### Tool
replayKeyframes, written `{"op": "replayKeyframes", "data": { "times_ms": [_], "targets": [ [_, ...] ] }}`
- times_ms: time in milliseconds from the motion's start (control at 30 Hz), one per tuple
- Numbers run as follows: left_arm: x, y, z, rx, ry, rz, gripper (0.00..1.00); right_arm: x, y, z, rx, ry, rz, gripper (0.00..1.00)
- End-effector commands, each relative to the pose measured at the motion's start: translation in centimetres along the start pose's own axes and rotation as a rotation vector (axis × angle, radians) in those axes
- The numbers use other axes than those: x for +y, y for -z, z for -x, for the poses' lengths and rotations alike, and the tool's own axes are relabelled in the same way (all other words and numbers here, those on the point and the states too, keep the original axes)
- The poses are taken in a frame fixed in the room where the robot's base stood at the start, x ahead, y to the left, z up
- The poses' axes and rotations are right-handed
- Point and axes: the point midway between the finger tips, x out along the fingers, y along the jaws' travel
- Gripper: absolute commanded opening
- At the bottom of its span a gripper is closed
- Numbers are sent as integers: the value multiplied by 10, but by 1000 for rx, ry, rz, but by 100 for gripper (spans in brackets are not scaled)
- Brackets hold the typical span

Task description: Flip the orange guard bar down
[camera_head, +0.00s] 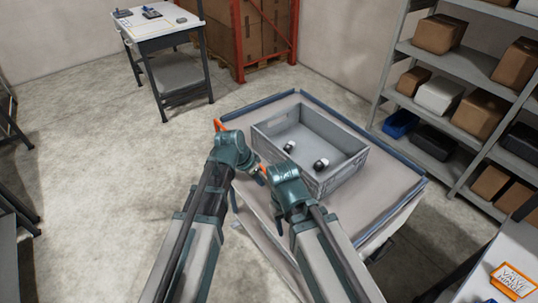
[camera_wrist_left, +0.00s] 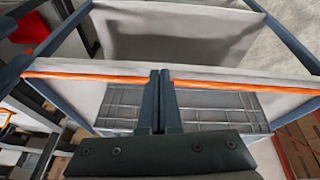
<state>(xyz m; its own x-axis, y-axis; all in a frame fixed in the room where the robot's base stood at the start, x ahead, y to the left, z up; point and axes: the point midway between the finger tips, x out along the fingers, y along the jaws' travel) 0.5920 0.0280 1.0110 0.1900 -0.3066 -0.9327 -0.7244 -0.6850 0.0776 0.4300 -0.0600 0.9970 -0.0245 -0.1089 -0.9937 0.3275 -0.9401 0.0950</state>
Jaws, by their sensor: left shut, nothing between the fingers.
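The orange guard bar (camera_head: 218,125) runs along the left edge of the grey cart, and my left wrist hides its middle. A short piece of it shows again just right of that wrist. In the left wrist view the orange bar (camera_wrist_left: 90,76) crosses level from left to right along a pale edge. My left gripper (camera_wrist_left: 160,75) is shut and empty, its fingertips overlapping the bar's line; I cannot tell if they touch. In the head view my left wrist covers most of it. My right arm reaches to the cart's near side; its fingers are not clear.
A grey crate (camera_head: 347,178) with two small black-and-white items stands on the cart (camera_head: 385,205), right of my wrists. Shelves with boxes (camera_head: 438,34) stand at the right, a white table (camera_head: 160,18) at the back left. Open floor (camera_head: 90,130) lies left of the cart.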

Motion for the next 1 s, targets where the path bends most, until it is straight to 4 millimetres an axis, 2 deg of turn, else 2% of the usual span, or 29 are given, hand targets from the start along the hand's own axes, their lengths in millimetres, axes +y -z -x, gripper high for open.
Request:
{"op": "replayKeyframes", "data": {
  "times_ms": [33, 100, 200, 667, 867, 1000],
  "targets": [
    [-17, 23, 19, 48, 0, -37, 0, 2, -1, 20, 0, 0, 0, 50],
    [-30, 38, 28, 102, 3, -86, 0, 3, -2, 28, 0, 0, 1, 50],
    [-42, 50, 35, 150, 10, -131, 0, 3, -2, 33, 0, 0, 1, 50],
    [-45, 53, 34, 168, 14, -151, 0, 3, -2, 30, 0, 0, 1, 50],
    [-45, 54, 22, 167, 14, -151, 0, 2, -1, 20, 0, 0, 0, 50],
    [-45, 56, 6, 166, 14, -152, 0, 1, 0, 6, 0, 0, 0, 50]
  ]
}}
